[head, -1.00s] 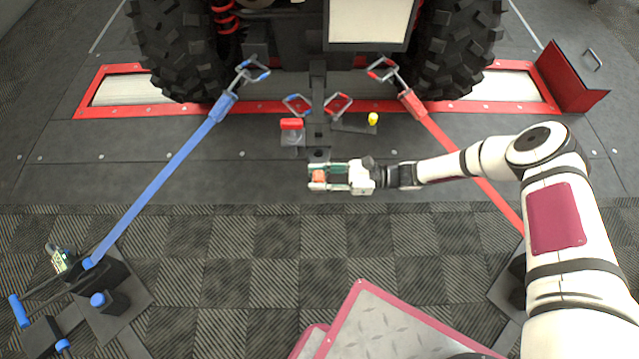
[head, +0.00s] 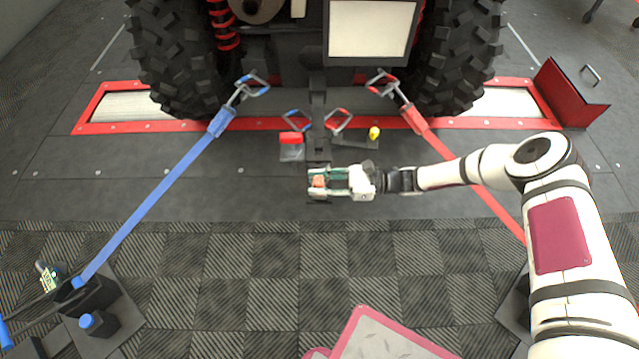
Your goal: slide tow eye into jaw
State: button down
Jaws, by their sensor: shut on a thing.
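My gripper (head: 320,184) is shut on a small part with an orange-red face (head: 319,182), in front of the vehicle's middle. Its fingers hide most of that part, and I cannot make out an eye's ring. A dark block, which looks like the jaw (head: 318,151), stands just beyond the fingers, below the vehicle's centre bar (head: 317,98). Held part and block line up left to right in the head view. I cannot tell whether they touch or whether any of the part is inside.
A red-topped lever (head: 291,138) stands left of the jaw and a yellow knob (head: 374,133) right. A blue strap (head: 150,205) and a red strap (head: 455,160) run to the vehicle, the red one passing beneath my arm.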

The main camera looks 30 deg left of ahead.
jog(key=c, duration=1.2)
grip_release()
jog(key=shift+o, duration=0.2)
jog(key=v, duration=1.2)
